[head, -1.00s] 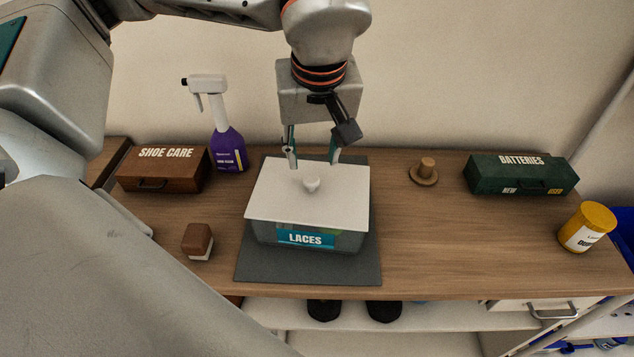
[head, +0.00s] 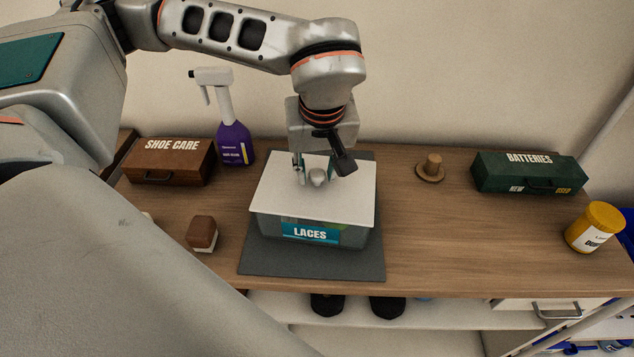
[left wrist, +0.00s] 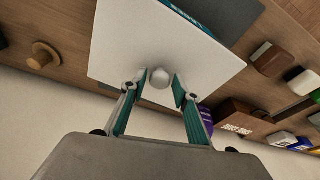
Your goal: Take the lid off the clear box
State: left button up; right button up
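The clear box (head: 345,235), labelled "LACES", stands on a dark grey mat (head: 270,262) on the wooden top. Its flat white lid (head: 275,195) lies on it, with a round knob (head: 317,177) in the middle. My left gripper (head: 316,180) points down over the lid, its fingers around the knob. In the left wrist view the knob (left wrist: 160,78) lies near the fingertips of the open gripper (left wrist: 154,92), with gaps on both sides. My right gripper is not in view.
A brown "SHOE CARE" box (head: 170,165), a purple spray bottle (head: 234,140) and a brown brush (head: 202,233) are on the left. A wooden knobbed piece (head: 431,168), a green "BATTERIES" box (head: 528,175) and a yellow jar (head: 594,228) are on the right. Wood right of the mat is clear.

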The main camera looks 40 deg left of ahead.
aim_at(317, 174)
pick_arm(q)
grip_shut()
jog(key=shift+r, duration=0.15)
notch_tip(317, 174, up, 20)
jog(key=p, duration=0.2)
dwell(0.3)
